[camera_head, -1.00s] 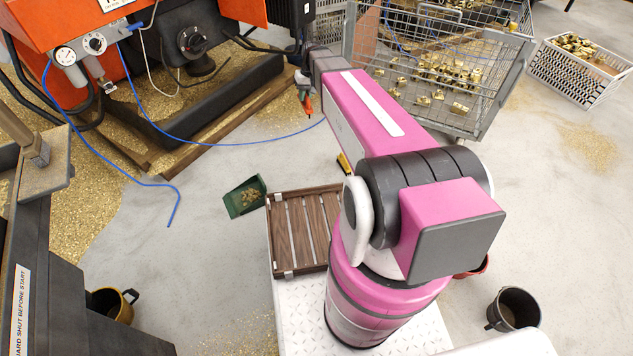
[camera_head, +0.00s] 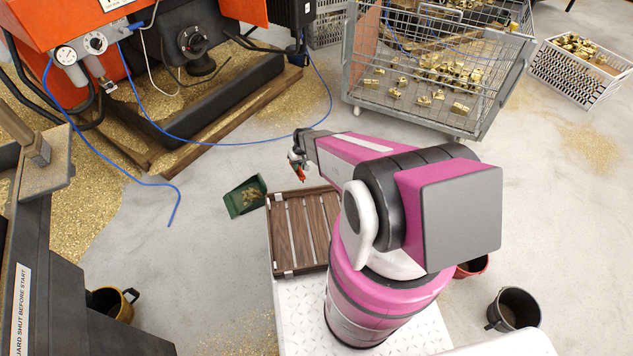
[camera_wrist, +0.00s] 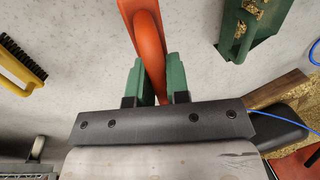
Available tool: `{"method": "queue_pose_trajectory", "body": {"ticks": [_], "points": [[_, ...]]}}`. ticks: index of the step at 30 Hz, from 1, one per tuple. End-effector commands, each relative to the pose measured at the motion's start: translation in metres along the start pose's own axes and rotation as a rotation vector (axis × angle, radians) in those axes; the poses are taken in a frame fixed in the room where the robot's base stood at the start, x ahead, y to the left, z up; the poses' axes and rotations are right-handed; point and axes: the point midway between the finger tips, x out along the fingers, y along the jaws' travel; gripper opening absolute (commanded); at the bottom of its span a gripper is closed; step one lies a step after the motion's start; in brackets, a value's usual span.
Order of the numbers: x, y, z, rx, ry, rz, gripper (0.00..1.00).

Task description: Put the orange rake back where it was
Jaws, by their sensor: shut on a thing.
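My gripper (camera_head: 297,158) is shut on the orange rake (camera_head: 301,174) and holds it above the floor, just beyond the far edge of the slatted wooden tray (camera_head: 274,240). In the wrist view the green fingertips (camera_wrist: 158,80) close on both sides of the rake's orange handle (camera_wrist: 148,35). The handle's upper end runs out of that picture, and I cannot see the rake's tines clearly. I cannot tell from the frames which place the rake came from.
A green dustpan (camera_head: 236,205) with brass bits lies left of the tray. A yellow brush (camera_wrist: 22,68) shows in the wrist view. A wire trolley (camera_head: 415,112) with brass parts stands behind, a white crate (camera_head: 565,82) right of it. Open floor lies between machine and tray.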

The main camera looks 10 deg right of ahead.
Motion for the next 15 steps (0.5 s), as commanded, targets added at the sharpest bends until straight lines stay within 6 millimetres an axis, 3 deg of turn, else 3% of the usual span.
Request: {"method": "queue_pose_trajectory", "body": {"ticks": [7,15], "points": [[0.024,0.013,0.002,-0.006,-0.001,0.002,0.0],[0.044,0.07,-0.008,-0.005,-0.001,0.002,0.0]]}}
